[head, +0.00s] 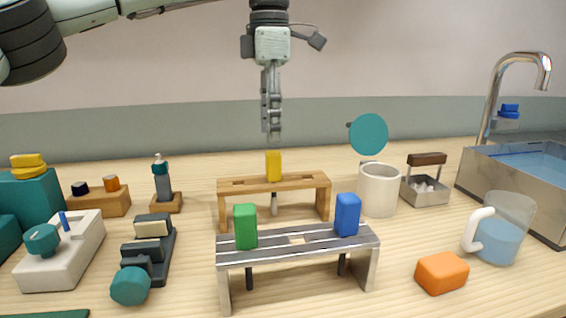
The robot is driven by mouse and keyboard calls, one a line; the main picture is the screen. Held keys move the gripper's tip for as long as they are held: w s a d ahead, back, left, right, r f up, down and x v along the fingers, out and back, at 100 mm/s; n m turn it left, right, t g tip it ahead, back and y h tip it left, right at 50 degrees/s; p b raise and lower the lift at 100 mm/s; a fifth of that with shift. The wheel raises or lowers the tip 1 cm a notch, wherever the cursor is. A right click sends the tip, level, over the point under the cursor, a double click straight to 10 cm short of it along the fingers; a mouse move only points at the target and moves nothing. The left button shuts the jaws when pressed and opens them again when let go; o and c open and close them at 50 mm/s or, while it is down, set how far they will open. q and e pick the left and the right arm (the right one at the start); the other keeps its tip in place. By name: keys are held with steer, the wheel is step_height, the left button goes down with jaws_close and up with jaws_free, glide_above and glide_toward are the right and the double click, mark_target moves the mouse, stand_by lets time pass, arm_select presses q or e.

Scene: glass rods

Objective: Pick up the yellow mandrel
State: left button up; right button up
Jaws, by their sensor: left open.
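The yellow mandrel (274,165) stands upright in the wooden rack (233,184) at the back middle of the counter. Its lower rod shows below the rack's top board. My left gripper (271,139) points straight down just above the yellow mandrel, with a small gap between them. It is open and seen edge-on, so its two fingers overlap, and it holds nothing. My right gripper is not in the head view.
In front, a grey metal rack (300,256) holds a green-handled (245,226) and a blue-handled (347,214) mandrel. A white cup (378,189), a jug (500,232) and an orange block (442,272) stand right. A torch-like device (150,250) and a white machine (70,252) stand left.

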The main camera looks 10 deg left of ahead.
mark_target(273, 153)
arm_select(q)
steer(key=shift+s+d+f, duration=0.15)
steer(key=shift+s+f, duration=0.25)
steer(key=shift+f, duration=0.4)
step_height(273, 153, down, 5)
steer(key=shift+w+d+f, duration=0.1)
steer(key=shift+d+f, duration=0.05)
steer(key=shift+c, duration=0.3)
jaws_close()
